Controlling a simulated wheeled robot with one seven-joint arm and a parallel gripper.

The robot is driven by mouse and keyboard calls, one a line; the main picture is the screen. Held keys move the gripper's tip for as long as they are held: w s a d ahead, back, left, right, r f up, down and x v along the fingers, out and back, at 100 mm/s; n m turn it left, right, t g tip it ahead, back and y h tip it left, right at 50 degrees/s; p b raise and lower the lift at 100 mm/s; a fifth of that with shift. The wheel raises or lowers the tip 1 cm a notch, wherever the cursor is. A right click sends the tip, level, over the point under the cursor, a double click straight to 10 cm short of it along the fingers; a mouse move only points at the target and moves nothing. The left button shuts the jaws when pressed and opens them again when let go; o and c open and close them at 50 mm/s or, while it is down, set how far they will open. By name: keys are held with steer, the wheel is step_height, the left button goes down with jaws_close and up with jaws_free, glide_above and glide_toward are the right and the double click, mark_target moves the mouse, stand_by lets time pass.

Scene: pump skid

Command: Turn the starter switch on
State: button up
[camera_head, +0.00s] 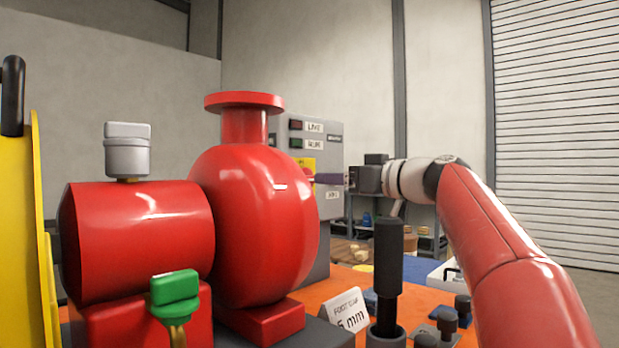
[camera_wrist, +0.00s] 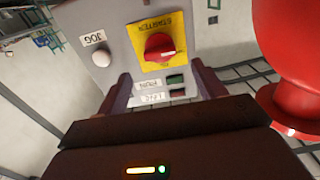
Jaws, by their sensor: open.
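The starter switch (camera_wrist: 159,47) is a red rotary knob on a yellow plate (camera_wrist: 180,25) in the wrist view, which shows the panel upside down. Its ridge lies roughly sideways in that view. The plate's edge (camera_head: 306,165) shows in the head view, but the pump hides the knob. My gripper (camera_wrist: 161,72) is open and empty. Its fingers stand on either side below the knob in the wrist view, apart from it. In the head view my gripper (camera_head: 328,178) reaches leftward across the grey starter box (camera_head: 330,132).
The red pump (camera_head: 255,215) stands close beside the box and also shows in the wrist view (camera_wrist: 290,60). A white JOG button (camera_wrist: 101,58) sits beside the switch. The green lamp (camera_wrist: 177,79) and red lamp (camera_wrist: 178,93) look dark. A black post (camera_head: 388,265) stands in front.

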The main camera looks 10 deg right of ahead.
steer(key=p+x, duration=0.2)
steer(key=x, duration=0.4)
steer(key=shift+a, duration=0.15)
steer(key=c, duration=1)
